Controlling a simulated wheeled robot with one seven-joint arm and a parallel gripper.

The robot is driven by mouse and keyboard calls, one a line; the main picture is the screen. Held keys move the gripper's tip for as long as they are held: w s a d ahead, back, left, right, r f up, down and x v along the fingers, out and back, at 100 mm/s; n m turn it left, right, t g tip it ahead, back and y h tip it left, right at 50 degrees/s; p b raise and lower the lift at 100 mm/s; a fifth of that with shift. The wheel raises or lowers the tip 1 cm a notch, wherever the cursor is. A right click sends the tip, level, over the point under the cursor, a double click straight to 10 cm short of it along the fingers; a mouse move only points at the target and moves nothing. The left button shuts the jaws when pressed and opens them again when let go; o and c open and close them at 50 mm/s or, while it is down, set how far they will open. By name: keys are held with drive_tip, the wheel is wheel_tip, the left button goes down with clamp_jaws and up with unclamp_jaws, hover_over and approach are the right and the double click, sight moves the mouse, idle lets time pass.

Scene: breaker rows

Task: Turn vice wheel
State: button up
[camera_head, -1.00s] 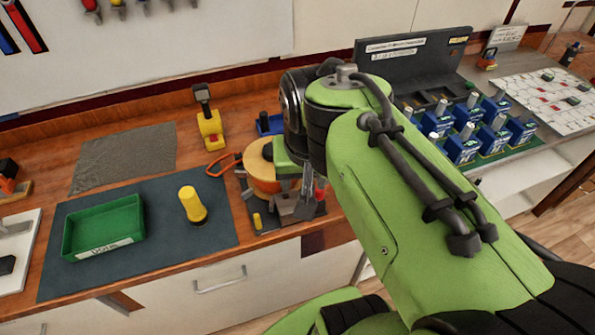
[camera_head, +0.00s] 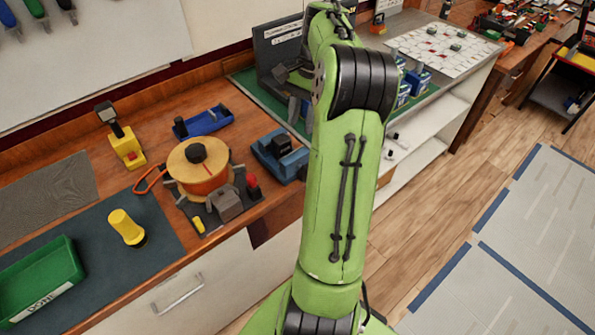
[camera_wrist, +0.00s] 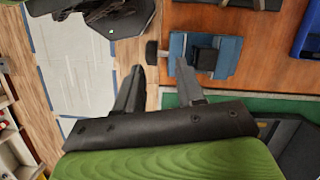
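The blue vice (camera_head: 279,156) with a black block on it sits at the front edge of the wooden bench, right of the orange spool. In the wrist view the vice (camera_wrist: 227,57) is ahead, with its small dark wheel (camera_wrist: 151,53) on a short rod projecting past the bench edge. In the head view the wheel is not clear beside my arm. My gripper (camera_wrist: 160,66) is open and empty. In the wrist view the wheel appears between and just beyond its fingertips; whether it is within reach I cannot tell. In the head view my gripper (camera_head: 294,100) is partly hidden by my arm.
The orange spool (camera_head: 196,172) on its base stands left of the vice. A blue tray (camera_head: 203,122) lies behind, and a yellow stand (camera_head: 128,150) further left. A yellow bottle (camera_head: 126,228) and green bin (camera_head: 38,281) are at left. A green mat (camera_head: 250,82) lies behind the vice.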

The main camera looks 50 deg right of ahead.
sight(305, 173)
drive_tip(key=s+d+f+m+y, duration=0.1)
drive_tip(key=s+d+f+m, duration=0.15)
drive_tip(key=s+d, duration=0.2)
drive_tip(key=shift+t, duration=0.4)
drive_tip(key=b+x, duration=0.1)
drive_tip(key=x, duration=0.4)
drive_tip(key=b+x, duration=0.2)
drive_tip(key=x, duration=0.3)
drive_tip(key=b+x, duration=0.1)
drive_tip(key=x, duration=0.4)
drive_tip(key=shift+w+a+f+b, duration=0.2)
drive_tip(key=shift+w+a+b, duration=0.2)
drive_tip(key=c, duration=0.7)
